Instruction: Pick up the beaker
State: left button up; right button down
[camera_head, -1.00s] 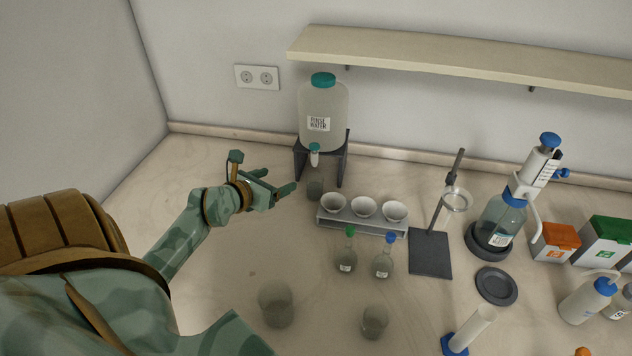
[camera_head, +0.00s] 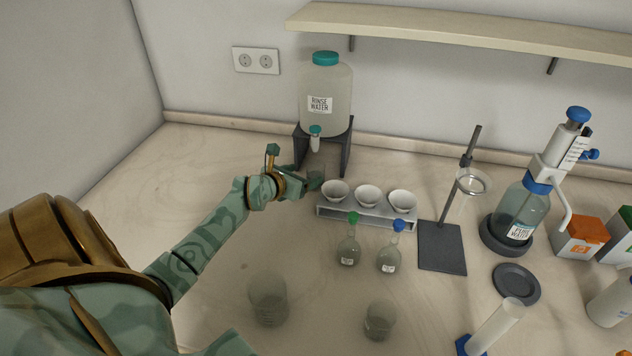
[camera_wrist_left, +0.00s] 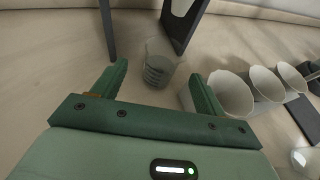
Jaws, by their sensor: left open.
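A small clear beaker (camera_head: 317,167) stands under the tap of the rinse water bottle (camera_head: 324,100). In the left wrist view the beaker (camera_wrist_left: 160,63) is upright, with graduation marks, just ahead of and between my fingers. My left gripper (camera_head: 312,178) is open and empty, low over the bench at the beaker; its fingers (camera_wrist_left: 160,74) partly hide the beaker in the head view. Two other glass beakers stand in front, a larger one (camera_head: 268,300) and a smaller one (camera_head: 379,322). My right gripper is not in view.
The dark bottle stand (camera_head: 346,153) has legs close behind the beaker. A rack (camera_head: 360,218) with three white bowls stands just right of my gripper. Two flasks (camera_head: 348,252) (camera_head: 389,260) and a ring stand (camera_head: 442,249) are further right. The bench left of my arm is clear.

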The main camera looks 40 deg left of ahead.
aim_at(310, 173)
pick_arm(q)
jog(key=x, duration=0.1)
jog(key=b+x, duration=0.1)
jog(key=x, duration=0.3)
jog(key=shift+d+b, duration=0.2)
jog(key=shift+b, duration=0.2)
jog(key=shift+s, duration=0.15)
jog(key=c, duration=1.2)
jog(key=shift+r, duration=0.1)
jog(key=shift+r+p, duration=0.3)
jog(key=shift+r, duration=0.1)
notch_tip(310, 173, up, 3)
jog(key=shift+r+p, duration=0.1)
jog(key=shift+p, duration=0.65)
jog(key=s+p, duration=0.1)
jog(key=s, duration=0.5)
jog(key=s+d, duration=0.1)
jog(key=s, duration=0.5)
jog(key=s+d+p, duration=0.1)
jog(key=s, duration=0.5)
jog(key=shift+f+p, duration=0.25)
jog(key=shift+p, duration=0.05)
